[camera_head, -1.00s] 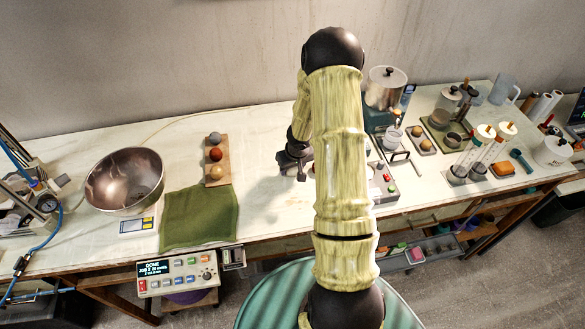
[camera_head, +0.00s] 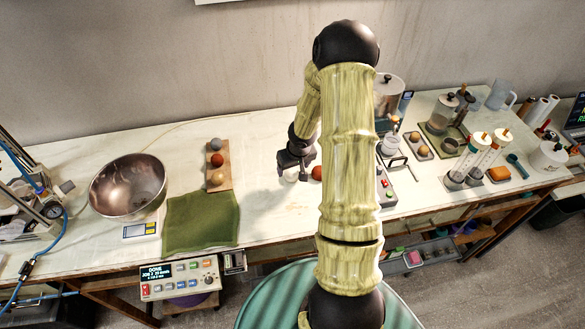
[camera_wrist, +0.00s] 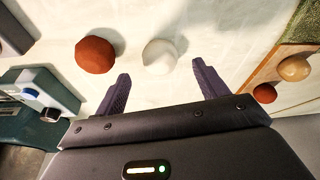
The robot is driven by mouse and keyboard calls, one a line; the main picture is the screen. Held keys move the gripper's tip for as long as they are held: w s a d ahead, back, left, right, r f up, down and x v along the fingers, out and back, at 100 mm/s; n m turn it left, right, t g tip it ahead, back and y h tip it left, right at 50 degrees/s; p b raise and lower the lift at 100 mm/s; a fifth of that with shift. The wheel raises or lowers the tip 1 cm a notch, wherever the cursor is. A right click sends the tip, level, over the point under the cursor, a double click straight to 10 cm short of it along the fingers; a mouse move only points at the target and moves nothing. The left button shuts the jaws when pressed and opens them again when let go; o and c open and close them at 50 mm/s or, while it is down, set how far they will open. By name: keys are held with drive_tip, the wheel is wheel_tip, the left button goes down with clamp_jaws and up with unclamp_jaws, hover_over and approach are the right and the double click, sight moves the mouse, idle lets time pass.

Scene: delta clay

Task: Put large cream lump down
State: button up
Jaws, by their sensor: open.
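The large cream lump (camera_wrist: 160,56) sits on the pale bench top in the wrist view. It lies just beyond my open fingertips (camera_wrist: 160,72), roughly centred between them, with a gap on both sides. A red-brown lump (camera_wrist: 96,54) rests on the bench to its left, outside the left finger. In the head view my gripper (camera_head: 293,166) hangs low over the bench, and the red-brown lump (camera_head: 317,173) shows beside my arm. The cream lump is hard to make out there, close under my gripper.
A wooden board (camera_head: 224,182) carries grey, red and tan lumps. A green cloth (camera_head: 201,222), a metal bowl (camera_head: 127,186) and a small scale (camera_head: 140,229) are at left. A button box (camera_head: 387,190) stands right of my arm. Clear bench lies between board and gripper.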

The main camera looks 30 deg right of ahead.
drive_tip(key=p+v, duration=0.2)
drive_tip(key=v, duration=0.5)
idle(0.3)
drive_tip(key=s+a+r, duration=1.5)
drive_tip(key=shift+r+n+g, duration=0.2)
drive_tip(key=shift+n+g, duration=0.1)
drive_tip(key=shift+n, duration=0.1)
